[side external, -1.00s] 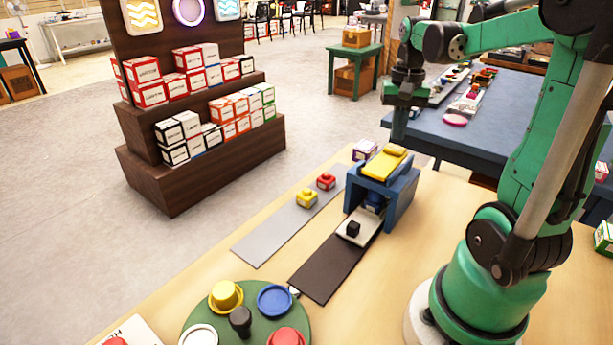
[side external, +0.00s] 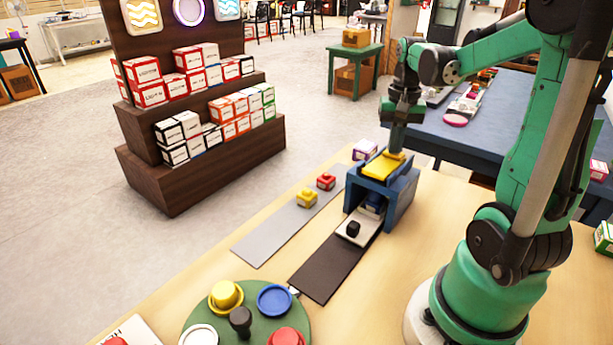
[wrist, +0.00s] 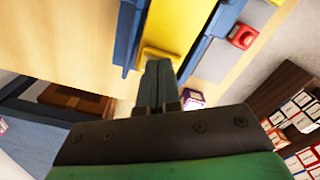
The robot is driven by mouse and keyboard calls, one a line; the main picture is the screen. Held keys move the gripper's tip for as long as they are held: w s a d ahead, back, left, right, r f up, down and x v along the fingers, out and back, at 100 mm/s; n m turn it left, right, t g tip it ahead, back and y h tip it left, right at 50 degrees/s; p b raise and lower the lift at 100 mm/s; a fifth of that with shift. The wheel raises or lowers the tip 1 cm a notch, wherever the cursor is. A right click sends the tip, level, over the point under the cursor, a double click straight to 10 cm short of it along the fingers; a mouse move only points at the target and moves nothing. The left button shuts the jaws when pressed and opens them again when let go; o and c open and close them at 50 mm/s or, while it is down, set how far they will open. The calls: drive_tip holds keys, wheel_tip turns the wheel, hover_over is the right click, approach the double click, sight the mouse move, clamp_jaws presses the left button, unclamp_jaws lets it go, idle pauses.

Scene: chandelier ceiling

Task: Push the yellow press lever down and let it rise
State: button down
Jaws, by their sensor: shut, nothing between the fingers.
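The yellow press lever (side external: 382,166) lies on top of the blue press frame (side external: 403,191) on the wooden table. It also shows in the wrist view (wrist: 172,32), between the blue side walls. My gripper (side external: 396,150) is shut with nothing in it. Its fingertips are at the far end of the lever and appear to touch it from above. In the wrist view the shut fingers (wrist: 157,68) reach the lever's edge; exact contact is hard to tell. Under the press sits a light slide plate (side external: 357,231) with a black knob and a blue part, partly hidden by the frame.
A dark strip (side external: 325,270) runs out from the press. A grey strip (side external: 275,233) beside it bears a yellow piece (side external: 307,198) and a red piece (side external: 326,181). A green turntable (side external: 255,325) with coloured parts stands in front. A small white-purple box (side external: 364,150) is behind the press.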

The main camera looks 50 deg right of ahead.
drive_tip(key=shift+a+f, duration=0.1)
drive_tip(key=shift+f, duration=0.7)
drive_tip(key=shift+r, duration=0.1)
idle(0.4)
drive_tip(key=shift+d+r, duration=0.15)
drive_tip(key=shift+r, duration=1.95)
drive_tip(key=shift+d+r, duration=0.15)
drive_tip(key=shift+r, duration=1.95)
drive_tip(key=w+a+n, duration=0.1)
drive_tip(key=a, duration=0.2)
drive_tip(key=w+a+f+n+t, duration=0.1)
drive_tip(key=a+n, duration=0.1)
drive_tip(key=a, duration=0.1)
drive_tip(key=w+a+n+t+h, duration=0.1)
drive_tip(key=w+a, duration=0.1)
drive_tip(key=a, duration=0.1)
drive_tip(key=shift+f+n, duration=0.25)
drive_tip(key=shift+n, duration=0.15)
drive_tip(key=a+f+n+t, duration=0.1)
drive_tip(key=a+n+t, duration=0.1)
drive_tip(key=a, duration=0.4)
drive_tip(key=a+f+n+t+y, duration=0.1)
drive_tip(key=a+f+n+t, duration=0.1)
drive_tip(key=a+n, duration=0.3)
drive_tip(key=shift+w+a+f+t, duration=0.2)
drive_tip(key=shift+w+a+t, duration=0.3)
drive_tip(key=shift+a, duration=0.55)
drive_tip(key=shift+s, duration=0.15)
